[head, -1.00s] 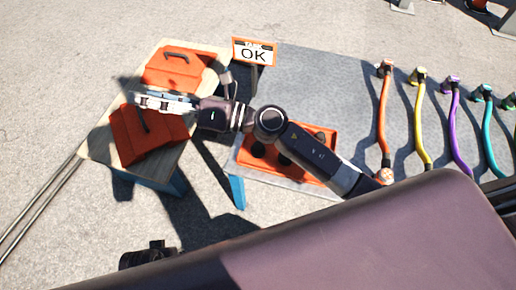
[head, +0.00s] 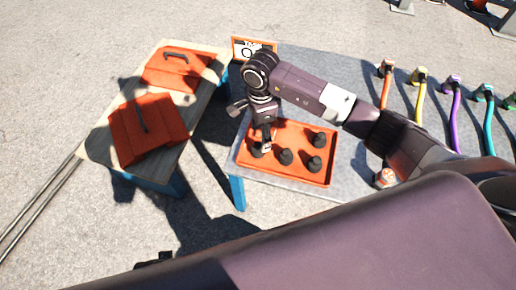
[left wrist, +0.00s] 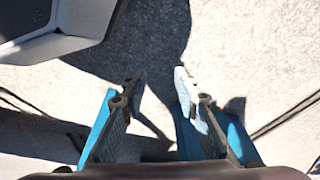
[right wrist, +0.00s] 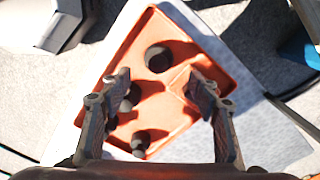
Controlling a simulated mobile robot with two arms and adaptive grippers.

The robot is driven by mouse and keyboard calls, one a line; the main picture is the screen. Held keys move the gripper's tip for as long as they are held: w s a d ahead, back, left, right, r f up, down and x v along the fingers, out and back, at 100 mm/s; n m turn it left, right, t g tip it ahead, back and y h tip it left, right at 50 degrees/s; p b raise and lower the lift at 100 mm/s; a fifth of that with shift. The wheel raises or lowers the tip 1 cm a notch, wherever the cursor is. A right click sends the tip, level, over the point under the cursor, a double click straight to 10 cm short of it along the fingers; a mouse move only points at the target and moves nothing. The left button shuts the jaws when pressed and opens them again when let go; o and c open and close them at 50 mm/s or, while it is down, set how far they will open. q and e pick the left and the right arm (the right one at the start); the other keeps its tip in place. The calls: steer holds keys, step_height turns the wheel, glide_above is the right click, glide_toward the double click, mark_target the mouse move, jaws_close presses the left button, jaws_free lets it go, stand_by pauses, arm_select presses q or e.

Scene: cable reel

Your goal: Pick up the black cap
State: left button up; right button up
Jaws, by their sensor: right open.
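Several black caps (head: 285,156) stand in the orange tray (head: 296,183). In the right wrist view, one black cap (right wrist: 158,59) sits just beyond and between my fingertips, near the tray's corner. Other black caps (right wrist: 140,142) show lower, some partly behind my left-hand finger. My right gripper (head: 266,146) points down over the left part of the tray; in its wrist view (right wrist: 159,80) its jaws are apart with nothing gripped. My left gripper (left wrist: 158,82) is open and empty above bare ground, and it does not show in the head view.
The tray lies on a grey table (head: 345,150). Several coloured cables (head: 420,130) lie along its right. A wooden table (head: 185,135) at left carries two orange lids with handles (head: 180,70) (head: 145,130).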

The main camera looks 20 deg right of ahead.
mark_target(257, 145)
steer(key=f, duration=0.2)
steer(key=a+f, duration=0.1)
steer(key=f, duration=0.2)
steer(key=shift+s+b, duration=0.2)
steer(key=shift+b, duration=0.1)
steer(key=shift+f, duration=0.6)
arm_select(q)
steer(key=shift+w+r, duration=0.25)
steer(key=shift+r, duration=0.4)
steer(key=shift+w+r, duration=0.25)
steer(key=shift+r, duration=0.35)
arm_select(e)
steer(key=shift+c, duration=0.5)
steer(key=c, duration=1.2)
steer(key=shift+r, duration=0.15)
